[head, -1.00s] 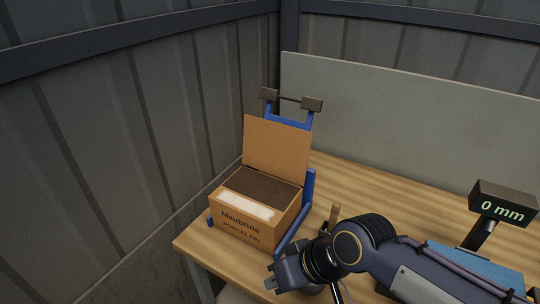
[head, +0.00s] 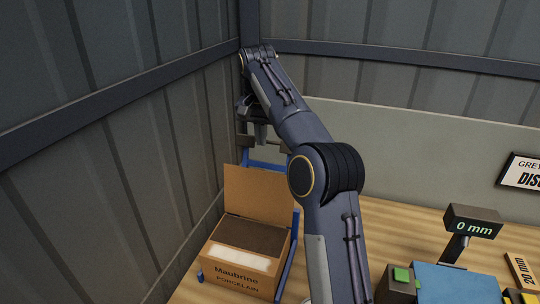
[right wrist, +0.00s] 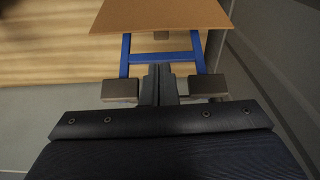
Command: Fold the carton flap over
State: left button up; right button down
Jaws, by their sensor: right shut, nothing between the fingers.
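The brown carton (head: 240,271), printed "Maubrine PORCELAIN", sits on the wooden table in a blue frame (head: 294,237). Its flap (head: 258,193) stands up at the back, and the top is open, showing a dark inside and a pale strip near the front. My right gripper (head: 255,132) is above and behind the raised flap, near the frame's top. It is shut and empty. My left gripper is not in view.
A display reading "0 mm" (head: 473,222) stands on the right, by a blue box (head: 458,285) and a block with a green top (head: 402,279). Grey panelled walls close in behind and left of the carton. My right arm spans the middle.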

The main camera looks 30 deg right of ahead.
notch_tip(320, 180, down, 10)
jog(key=w+d+b, duration=0.1)
jog(key=b, duration=0.1)
jog(key=shift+w+d, duration=0.25)
jog(key=shift+w, duration=0.1)
dwell(0.3)
